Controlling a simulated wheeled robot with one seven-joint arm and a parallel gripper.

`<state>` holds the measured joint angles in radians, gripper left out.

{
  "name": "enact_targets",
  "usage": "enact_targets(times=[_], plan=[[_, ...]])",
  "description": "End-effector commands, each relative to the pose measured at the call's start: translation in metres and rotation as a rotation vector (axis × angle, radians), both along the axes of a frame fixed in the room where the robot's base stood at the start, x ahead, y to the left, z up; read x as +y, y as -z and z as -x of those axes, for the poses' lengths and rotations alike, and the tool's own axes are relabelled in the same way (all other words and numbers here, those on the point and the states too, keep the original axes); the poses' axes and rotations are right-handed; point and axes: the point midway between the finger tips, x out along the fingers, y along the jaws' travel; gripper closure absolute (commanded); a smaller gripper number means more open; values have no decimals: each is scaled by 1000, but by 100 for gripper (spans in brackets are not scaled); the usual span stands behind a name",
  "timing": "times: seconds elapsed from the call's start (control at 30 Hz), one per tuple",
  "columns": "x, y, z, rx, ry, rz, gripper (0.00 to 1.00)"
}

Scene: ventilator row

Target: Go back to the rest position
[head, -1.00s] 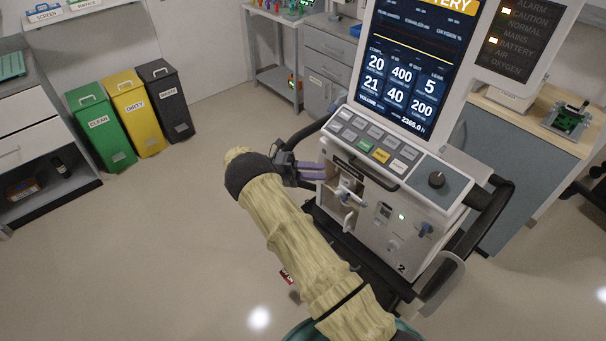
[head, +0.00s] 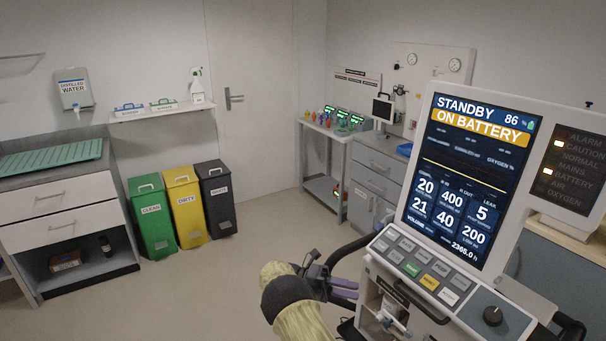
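My gripper (head: 344,288) shows at the lower middle of the head view, at the end of my arm in its pale yellow sleeve. Its two purple fingers point right, with a narrow gap between them and nothing seen in it. The gripper is beside the left side of the ventilator (head: 470,300), apart from it as far as I can tell. The ventilator's screen (head: 465,185) reads standby, on battery. Its lower front is cut off by the picture edge.
Green (head: 152,222), yellow (head: 186,208) and black (head: 217,200) bins stand by the wall. A drawer cabinet (head: 66,213) is at the left. A bench (head: 322,190) with small coloured items stands behind. The floor (head: 235,265) between the bins and my arm is clear.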

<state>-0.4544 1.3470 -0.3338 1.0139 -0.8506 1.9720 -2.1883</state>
Motion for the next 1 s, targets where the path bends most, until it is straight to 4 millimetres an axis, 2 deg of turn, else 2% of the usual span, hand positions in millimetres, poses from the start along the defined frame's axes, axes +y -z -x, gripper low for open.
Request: enact_targets(times=[0.2, 0.43, 0.7, 1.0], plan=[[-37, -18, 16, -263, 51, -140, 68], [-60, -27, 49, -656, 200, -291, 68], [-57, -42, 97, -1134, 504, -383, 68], [-35, -68, 152, -1628, 979, -354, 68]])
